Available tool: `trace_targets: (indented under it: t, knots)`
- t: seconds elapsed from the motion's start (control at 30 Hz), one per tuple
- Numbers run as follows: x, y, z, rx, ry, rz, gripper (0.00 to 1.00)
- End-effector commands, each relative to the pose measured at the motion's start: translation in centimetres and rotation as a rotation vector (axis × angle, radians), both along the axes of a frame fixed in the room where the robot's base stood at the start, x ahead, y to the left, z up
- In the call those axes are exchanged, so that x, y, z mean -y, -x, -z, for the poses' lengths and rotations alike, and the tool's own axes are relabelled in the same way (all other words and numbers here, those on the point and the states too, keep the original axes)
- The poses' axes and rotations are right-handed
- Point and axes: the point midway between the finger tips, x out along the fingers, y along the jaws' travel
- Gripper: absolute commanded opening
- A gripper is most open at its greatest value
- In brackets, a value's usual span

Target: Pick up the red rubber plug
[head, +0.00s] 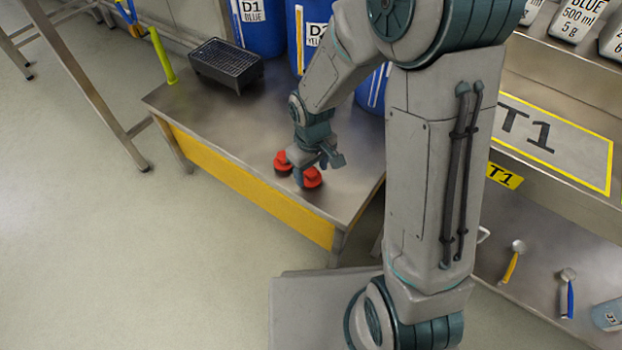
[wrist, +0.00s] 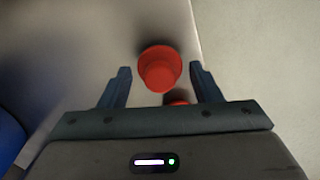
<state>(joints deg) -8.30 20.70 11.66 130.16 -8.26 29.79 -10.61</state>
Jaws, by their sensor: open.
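Two red plugs stand on the metal bench: one to the left (head: 283,161) and one slightly nearer and to the right (head: 312,178). My gripper (head: 314,168) is pointed down, low over the bench at the plugs, and partly covers them in the head view. In the wrist view my gripper (wrist: 160,72) is open, with one red plug (wrist: 160,69) in the gap between its fingertips, apart from both fingers. A second red piece (wrist: 177,101) shows only partly, mostly hidden by the gripper's body.
The metal bench (head: 225,120) has a yellow front panel and its front edge close to the plugs. The T1 counter (head: 560,140) is at right.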

Motion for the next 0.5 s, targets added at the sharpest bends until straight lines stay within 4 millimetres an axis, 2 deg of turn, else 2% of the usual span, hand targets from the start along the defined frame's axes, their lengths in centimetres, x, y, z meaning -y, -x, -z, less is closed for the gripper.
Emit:
trace_targets:
  t: [0.03, 0.1, 0.37, 0.4, 0.5]
  knots:
    - [0.0, 0.0, 1.4, -0.002, 0.0, 0.0, 0.58]
    - [0.0, 0.0, 2.2, -0.002, 0.0, -0.001, 0.58]
    - [0.0, 0.0, 2.3, 0.0, 0.0, -0.001, 0.58]
    - [0.0, 0.0, 2.3, 0.0, 0.0, -0.001, 0.52]
    - [0.0, 0.0, 2.3, 0.0, 0.0, 0.0, 0.25]
